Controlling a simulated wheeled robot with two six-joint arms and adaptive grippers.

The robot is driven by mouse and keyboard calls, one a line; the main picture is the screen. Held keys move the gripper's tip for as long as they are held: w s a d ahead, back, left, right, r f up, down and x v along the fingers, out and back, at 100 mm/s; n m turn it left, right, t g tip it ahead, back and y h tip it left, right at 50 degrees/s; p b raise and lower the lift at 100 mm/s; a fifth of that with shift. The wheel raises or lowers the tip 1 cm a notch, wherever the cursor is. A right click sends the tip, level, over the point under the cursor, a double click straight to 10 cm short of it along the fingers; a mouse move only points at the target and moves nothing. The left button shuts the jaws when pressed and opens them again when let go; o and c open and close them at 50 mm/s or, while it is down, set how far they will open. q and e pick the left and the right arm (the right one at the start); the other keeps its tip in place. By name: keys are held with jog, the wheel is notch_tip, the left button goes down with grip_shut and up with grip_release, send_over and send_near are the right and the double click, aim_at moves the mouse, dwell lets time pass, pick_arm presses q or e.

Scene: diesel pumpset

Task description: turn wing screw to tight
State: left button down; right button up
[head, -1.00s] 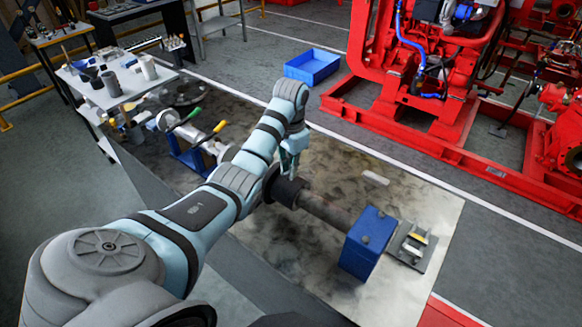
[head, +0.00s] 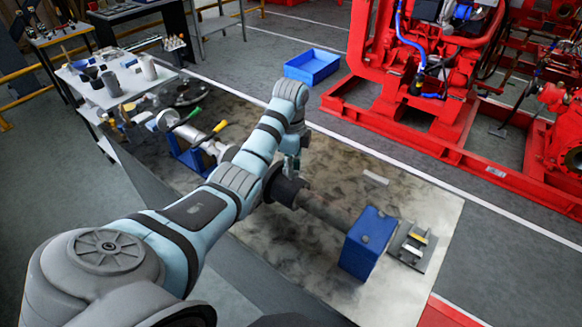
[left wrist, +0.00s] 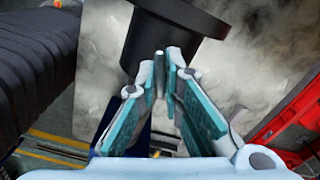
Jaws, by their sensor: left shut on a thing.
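My left gripper (head: 291,172) points down at the dark flanged end of a shaft (head: 325,208) lying over the bench. In the left wrist view my left gripper (left wrist: 162,75) is shut, its fingertips close together on a small grey piece, the wing screw (left wrist: 159,63). The screw sits in front of the black flanged cylinder (left wrist: 170,35). Most of the screw is hidden by the fingers, so its tightness cannot be told. In the head view the screw is too small to make out. My right gripper is not in view.
A blue block (head: 366,245) stands by the shaft's right end, beside a dark plate with small parts (head: 411,247). A vise-like tool with green and yellow handles (head: 198,140) is on the left. A blue bin (head: 312,66) and red machinery (head: 420,100) lie beyond the bench.

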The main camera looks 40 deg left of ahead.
pick_arm(q)
jog(key=shift+m, duration=1.9)
jog(key=c, duration=1.7)
grip_release()
